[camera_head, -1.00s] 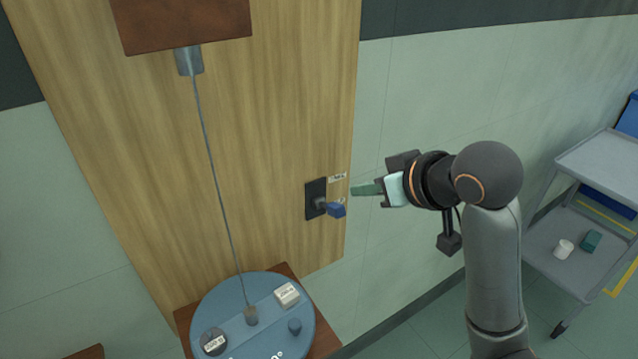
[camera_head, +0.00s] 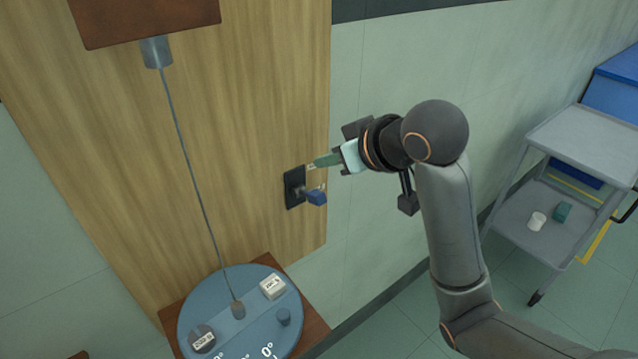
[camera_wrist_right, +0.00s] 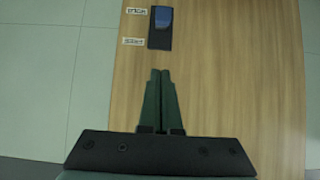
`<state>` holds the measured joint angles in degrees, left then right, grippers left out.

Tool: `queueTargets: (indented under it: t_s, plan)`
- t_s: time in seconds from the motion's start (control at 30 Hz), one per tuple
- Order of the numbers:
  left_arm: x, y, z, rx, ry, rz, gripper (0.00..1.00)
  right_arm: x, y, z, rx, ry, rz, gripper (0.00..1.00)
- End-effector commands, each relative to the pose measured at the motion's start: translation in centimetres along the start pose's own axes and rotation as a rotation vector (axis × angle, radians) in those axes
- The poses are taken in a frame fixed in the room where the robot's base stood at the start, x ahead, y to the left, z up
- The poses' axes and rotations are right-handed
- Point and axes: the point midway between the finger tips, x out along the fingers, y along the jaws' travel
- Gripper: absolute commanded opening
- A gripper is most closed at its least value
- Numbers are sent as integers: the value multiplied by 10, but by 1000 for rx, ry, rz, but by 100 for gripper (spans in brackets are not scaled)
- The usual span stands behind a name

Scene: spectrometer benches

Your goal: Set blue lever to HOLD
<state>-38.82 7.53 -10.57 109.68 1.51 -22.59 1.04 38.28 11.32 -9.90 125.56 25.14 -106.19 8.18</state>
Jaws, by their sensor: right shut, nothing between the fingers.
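The blue lever (camera_head: 316,197) sticks out from a dark plate (camera_head: 293,188) on the wooden panel. It points toward the lower right in the head view. In the right wrist view the blue lever (camera_wrist_right: 163,19) lies over the upper part of the dark plate (camera_wrist_right: 158,43). My right gripper (camera_head: 316,162) is shut and empty, its green fingertips just above and right of the lever, apart from it. In the right wrist view my gripper's fingertips (camera_wrist_right: 160,73) are below the plate. Two small labels (camera_wrist_right: 137,11) (camera_wrist_right: 133,41) sit beside the plate, too blurred to read. My left gripper is out of view.
The wall right of the panel is clear.

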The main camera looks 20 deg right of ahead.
Motion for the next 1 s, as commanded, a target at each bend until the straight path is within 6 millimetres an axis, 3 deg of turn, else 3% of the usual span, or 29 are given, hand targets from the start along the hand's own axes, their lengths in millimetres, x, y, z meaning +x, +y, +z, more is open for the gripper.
queueTargets:
  t_s: [0.1, 0.27, 0.53, 1.0]
  plan:
    - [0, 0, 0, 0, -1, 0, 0, 28, 0, 2, 2, -5, -1, 0]
    - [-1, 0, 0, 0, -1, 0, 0, 58, 0, 6, 0, -5, -1, 0]
    - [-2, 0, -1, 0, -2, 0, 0, 63, 0, 34, 0, -2, 1, 0]
    - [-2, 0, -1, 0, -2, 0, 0, 64, 0, 39, 0, 1, 1, 0]
